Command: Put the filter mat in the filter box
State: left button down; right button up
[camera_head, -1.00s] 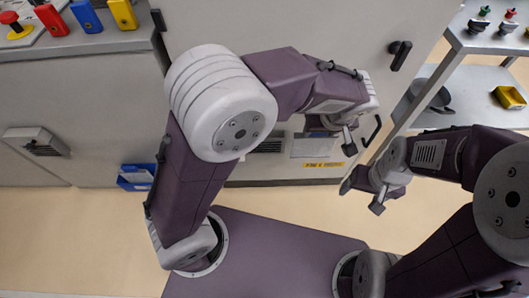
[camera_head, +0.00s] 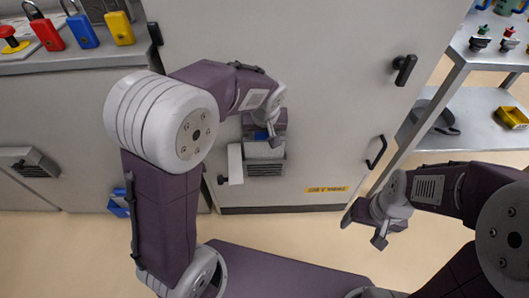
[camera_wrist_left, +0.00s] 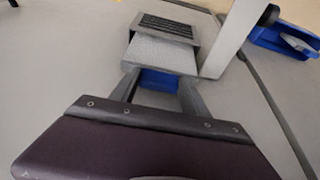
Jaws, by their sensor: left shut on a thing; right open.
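My left gripper (camera_head: 268,133) is shut on the filter mat (camera_wrist_left: 163,52), a light grey slab with a blue part (camera_wrist_left: 158,82) between the fingers. In the head view the mat (camera_head: 263,149) is partly covered by my gripper. Its far end is at the filter box (camera_wrist_left: 163,27), a grey box with a slatted grille on the cabinet front. The box (camera_head: 266,168) also shows in the head view. I cannot tell whether the mat's end is inside it. A white cover (camera_wrist_left: 230,40) with a black knob stands open beside the box. My right gripper (camera_head: 366,226) is open and empty.
A metal shelf cart (camera_head: 480,120) stands further right.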

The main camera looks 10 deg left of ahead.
aim_at(264, 150)
pick_arm(q)
jog(key=shift+f+b, duration=0.3)
jog(key=shift+f, duration=0.9)
notch_tip(264, 150, down, 5)
jog(key=b, duration=0.2)
jog(key=shift+r+b, duration=0.1)
jog(key=shift+b, duration=0.25)
jog(key=shift+r, duration=0.2)
jog(key=shift+f, duration=0.1)
jog(key=c, duration=0.6)
grip_release()
jog(key=shift+o, duration=0.2)
